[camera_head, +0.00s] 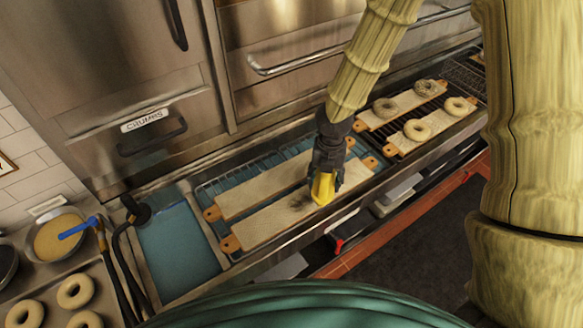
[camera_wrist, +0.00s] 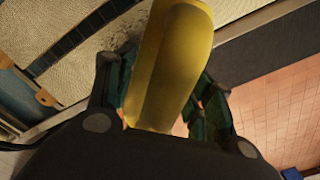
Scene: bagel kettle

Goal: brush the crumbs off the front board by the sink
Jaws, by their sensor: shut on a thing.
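The front board (camera_head: 262,223) by the sink is a long pale board with orange ends, lying over the teal-lined trough beside a similar back board (camera_head: 240,197). Dark crumbs (camera_head: 299,201) lie near its middle; specks also show in the wrist view (camera_wrist: 118,42). My gripper (camera_head: 325,172) is over this board, pointing down, shut on a yellow tool (camera_head: 323,189). In the wrist view the yellow tool (camera_wrist: 172,60) stands between the fingers. Its lower end is hidden, so I cannot tell whether it touches the board.
The teal sink basin (camera_head: 178,250) is left of the boards. Two more boards with several bagels (camera_head: 417,130) lie to the right. A bowl (camera_head: 60,236) with a blue-handled tool and a bagel tray (camera_head: 60,305) are at left. A drawer labelled CRUMBS (camera_head: 146,121) is behind.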

